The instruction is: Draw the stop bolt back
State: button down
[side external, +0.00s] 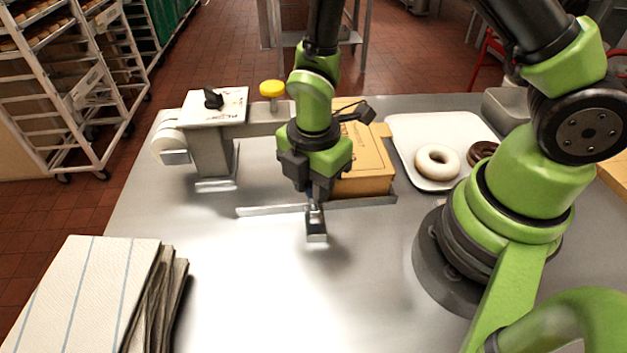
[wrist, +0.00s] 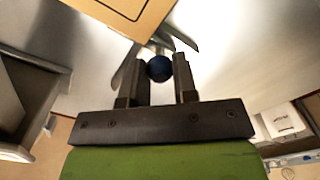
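The stop bolt's round dark blue knob (wrist: 159,68) shows in the wrist view between my two fingers. In the side view my gripper (side external: 315,208) points down just in front of the brown box, above a small metal bracket (side external: 317,236). Only a trace of blue shows there; my fingers hide most of the knob. The bolt's shaft cannot be made out.
A grey machine with a black switch (side external: 213,98) and a yellow cap (side external: 272,88) stands at left. A brown box (side external: 365,160) sits behind my gripper, by a metal rail (side external: 272,210). A white tray (side external: 405,130) holds doughnuts. Folded cloths (side external: 85,290) lie front left. The front middle is clear.

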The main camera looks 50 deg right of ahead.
jog(key=shift+s+a, duration=1.6)
jog(key=c, duration=0.9)
grip_release()
jog(key=shift+r, duration=0.15)
notch_tip(320, 180, up, 10)
jog(key=shift+f, duration=0.15)
jog(key=s+d+r+m+t, duration=0.2)
jog(key=r+m, duration=0.3)
jog(key=m, duration=0.2)
jog(key=s+d+r+m+t+y, duration=0.1)
jog(key=s+d+r+m+t, duration=0.1)
jog(key=r+m, duration=0.3)
jog(key=s+d+r+m+t+y, duration=0.1)
jog(key=s+d+r+m+t, duration=0.2)
jog(key=m, duration=0.7)
jog(key=shift+d+r, duration=0.3)
jog(key=shift+r, duration=0.4)
jog(key=shift+d+r, duration=0.25)
jog(key=shift+r, duration=0.4)
